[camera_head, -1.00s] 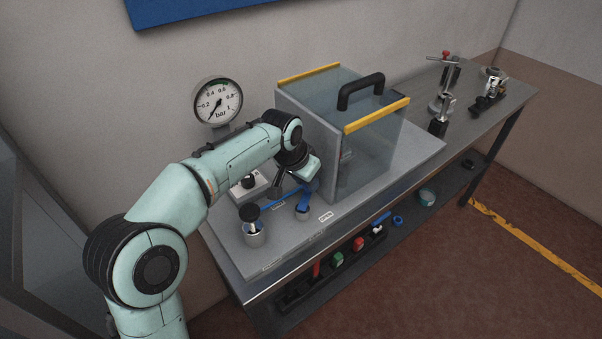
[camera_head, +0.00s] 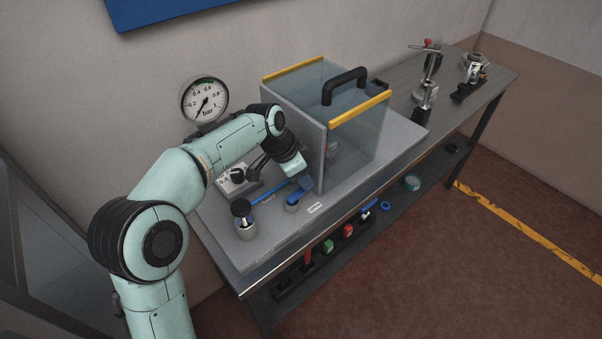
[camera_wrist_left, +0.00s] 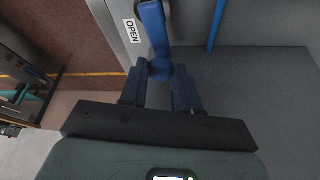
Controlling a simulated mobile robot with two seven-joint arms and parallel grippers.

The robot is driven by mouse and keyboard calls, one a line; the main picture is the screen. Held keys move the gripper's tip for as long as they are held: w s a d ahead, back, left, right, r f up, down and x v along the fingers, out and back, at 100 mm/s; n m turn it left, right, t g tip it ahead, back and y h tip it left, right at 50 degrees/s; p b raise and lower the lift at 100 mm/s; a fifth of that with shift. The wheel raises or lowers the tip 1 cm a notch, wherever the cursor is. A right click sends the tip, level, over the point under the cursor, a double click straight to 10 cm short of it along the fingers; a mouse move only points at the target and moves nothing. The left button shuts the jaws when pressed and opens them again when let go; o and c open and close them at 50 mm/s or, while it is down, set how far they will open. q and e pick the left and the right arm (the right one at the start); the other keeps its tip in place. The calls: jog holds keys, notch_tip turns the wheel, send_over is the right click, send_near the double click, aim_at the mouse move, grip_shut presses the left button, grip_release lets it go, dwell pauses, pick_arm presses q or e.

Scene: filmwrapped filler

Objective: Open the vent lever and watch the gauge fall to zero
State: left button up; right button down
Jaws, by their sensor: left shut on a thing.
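My left gripper (camera_wrist_left: 161,75) is shut on the blue vent lever (camera_wrist_left: 153,25); in the wrist view its two dark blue fingers lie on either side of the handle. An OPEN label (camera_wrist_left: 132,31) is beside the lever. In the head view the blue lever (camera_head: 299,197) is low over the bench plate, right of the wrist. My right gripper is not in view.
A clear box (camera_head: 350,140) with a black handle and yellow edges stands right of the lever. A grey post with a black knob (camera_head: 243,218) is to the left. Metal clamps (camera_head: 428,75) stand at the far end. A lower shelf (camera_head: 345,240) holds small coloured parts.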

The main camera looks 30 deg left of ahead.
pick_arm(q)
jog(key=shift+r, duration=0.1)
jog(key=o, duration=1)
jog(key=shift+o, duration=0.2)
jog(key=p+v, duration=0.2)
jog(key=v, duration=1.1)
jog(key=shift+s+r, duration=0.1)
jog(key=shift+r, duration=0.05)
